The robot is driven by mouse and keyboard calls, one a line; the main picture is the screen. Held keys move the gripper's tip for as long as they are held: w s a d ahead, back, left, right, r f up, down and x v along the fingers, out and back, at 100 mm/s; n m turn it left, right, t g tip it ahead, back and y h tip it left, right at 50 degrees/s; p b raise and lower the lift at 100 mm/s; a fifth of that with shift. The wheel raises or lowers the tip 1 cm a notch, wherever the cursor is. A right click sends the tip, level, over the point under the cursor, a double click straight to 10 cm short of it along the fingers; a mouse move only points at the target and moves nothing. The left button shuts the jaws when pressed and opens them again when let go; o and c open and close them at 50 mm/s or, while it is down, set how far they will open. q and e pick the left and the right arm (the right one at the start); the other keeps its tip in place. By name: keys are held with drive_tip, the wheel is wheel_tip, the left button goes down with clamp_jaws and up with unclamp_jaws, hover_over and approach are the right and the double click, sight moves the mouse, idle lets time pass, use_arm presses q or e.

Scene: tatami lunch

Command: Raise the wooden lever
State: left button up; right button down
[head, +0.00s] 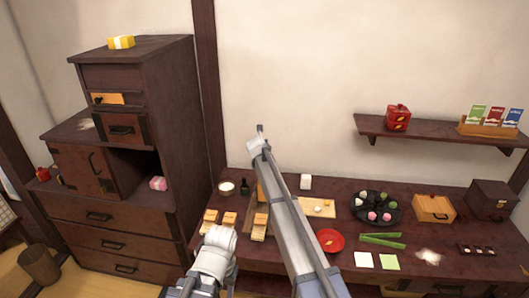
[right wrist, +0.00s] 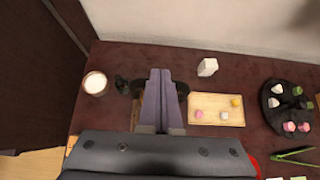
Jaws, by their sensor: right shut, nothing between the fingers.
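My right gripper (head: 260,129) is shut and empty, raised above the back of the dark table. In the right wrist view its fingers (right wrist: 160,72) lie together over a dark, rounded thing (right wrist: 183,90) that shows on their right. Some wood (right wrist: 136,113) also shows beside the fingers in the right wrist view. I cannot tell whether this is the lever or how it is set. My left arm enters at the bottom; its fingers do not show.
Wooden blocks (head: 259,226) stand at the table's front left, near a white cup (head: 227,187). A wooden board (head: 320,208), red plate (head: 330,240) and dark sweets plate (head: 375,206) lie to the right. A tall dark cabinet (head: 172,110) bounds the left; a wall shelf (head: 440,136) hangs right.

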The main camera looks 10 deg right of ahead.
drive_tip(key=d+p+v, duration=0.1)
drive_tip(key=p+v, duration=0.2)
drive_tip(key=v, duration=0.2)
drive_tip(key=s+a+f+m+g, duration=0.2)
drive_tip(key=s+m, duration=0.7)
drive_tip(key=s, duration=0.8)
drive_tip(key=s+a+f+m+g+y+b, duration=0.1)
drive_tip(key=s+f+m+g, duration=0.3)
drive_tip(key=s+m, duration=0.6)
drive_tip(key=s+a+f+m+g, duration=0.3)
drive_tip(key=s+m, duration=0.7)
drive_tip(key=s, duration=1.5)
drive_tip(key=shift+s+a+f+g+y+b, duration=0.2)
drive_tip(key=shift+a+g+y+b, duration=0.15)
drive_tip(key=shift+a+g, duration=0.2)
